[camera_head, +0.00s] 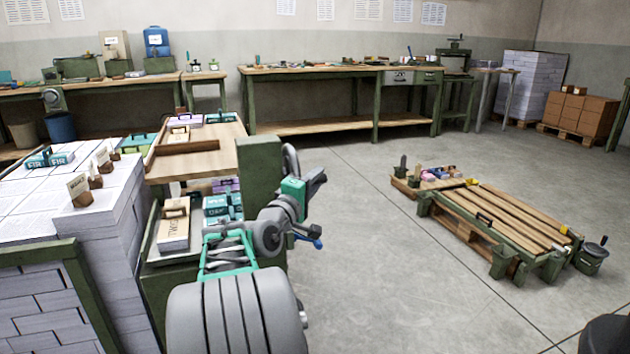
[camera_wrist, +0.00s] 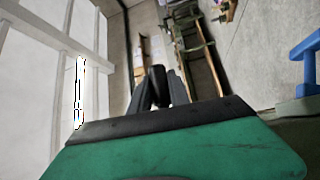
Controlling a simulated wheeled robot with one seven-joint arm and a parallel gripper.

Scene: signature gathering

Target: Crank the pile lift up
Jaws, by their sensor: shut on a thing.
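My gripper (camera_head: 314,181) is in the middle of the head view, beside a green post (camera_head: 259,180) at the end of the near bench; my own arm partly hides the spot. In the wrist view my gripper (camera_wrist: 158,100) is shut on a dark upright grip (camera_wrist: 158,82), which looks like a crank handle. What the grip joins to is hidden.
A blue lever (camera_head: 308,239) sticks out just below my gripper and also shows in the wrist view (camera_wrist: 306,60). Tall paper stacks (camera_head: 95,215) stand at left. Workbenches (camera_head: 330,70) line the back wall.

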